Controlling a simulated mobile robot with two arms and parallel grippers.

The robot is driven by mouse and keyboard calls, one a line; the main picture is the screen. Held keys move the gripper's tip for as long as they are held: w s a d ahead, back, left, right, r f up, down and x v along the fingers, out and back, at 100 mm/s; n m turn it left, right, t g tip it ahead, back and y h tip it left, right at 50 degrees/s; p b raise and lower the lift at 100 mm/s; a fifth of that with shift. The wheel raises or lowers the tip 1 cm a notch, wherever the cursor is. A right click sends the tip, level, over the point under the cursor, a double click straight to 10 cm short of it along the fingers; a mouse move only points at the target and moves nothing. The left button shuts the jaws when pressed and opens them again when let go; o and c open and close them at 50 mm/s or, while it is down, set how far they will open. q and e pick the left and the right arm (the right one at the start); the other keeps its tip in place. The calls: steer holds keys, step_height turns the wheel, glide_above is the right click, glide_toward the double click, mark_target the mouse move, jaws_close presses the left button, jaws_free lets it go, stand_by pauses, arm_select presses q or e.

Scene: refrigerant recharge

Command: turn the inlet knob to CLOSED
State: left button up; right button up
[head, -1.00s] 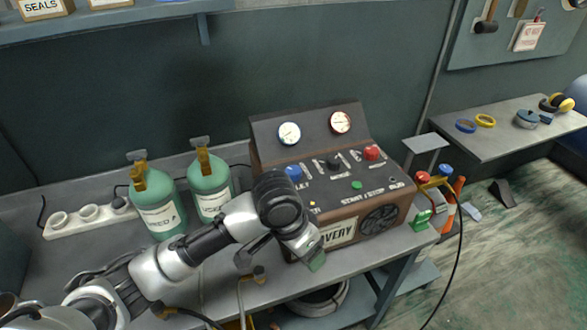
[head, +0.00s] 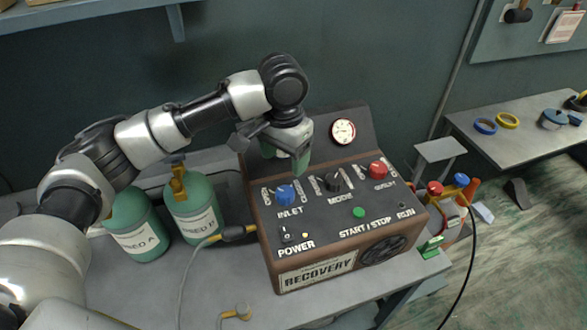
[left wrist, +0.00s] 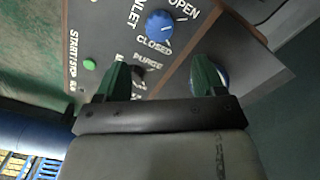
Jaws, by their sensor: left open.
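The blue inlet knob (head: 285,193) is on the left of the recovery machine's top panel (head: 330,215), above the label INLET. In the left wrist view the knob (left wrist: 160,24) is near the top, between the words OPEN and CLOSED. I cannot tell for certain which word it points to. My left gripper (head: 286,158) is open and empty, above and behind the knob, fingers pointing down. In the left wrist view its green fingers (left wrist: 160,70) are apart and clear of the knob. My right gripper is not in view.
The black mode knob (head: 334,180) and the red knob (head: 378,168) are to the right. My gripper hides the left gauge in the head view; the red-rimmed gauge (head: 342,132) shows. Two green cylinders (head: 137,225) stand left of the machine.

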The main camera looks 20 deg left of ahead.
arm_select(q)
glide_above(285, 192)
steer(key=f, duration=0.2)
steer(key=f+p, duration=0.1)
steer(key=f, duration=0.1)
steer(key=shift+s+a+f, duration=0.1)
steer(key=shift+s+f, duration=0.1)
steer(key=shift+f, duration=0.15)
steer(key=f, duration=0.3)
steer(key=shift+w+f, duration=0.1)
steer(key=shift+w, duration=0.1)
steer(key=shift+w+f, duration=0.1)
steer(key=shift+f, duration=1.05)
steer(key=shift+c, duration=0.7)
steer(key=c, duration=0.8)
steer(key=shift+p, duration=0.3)
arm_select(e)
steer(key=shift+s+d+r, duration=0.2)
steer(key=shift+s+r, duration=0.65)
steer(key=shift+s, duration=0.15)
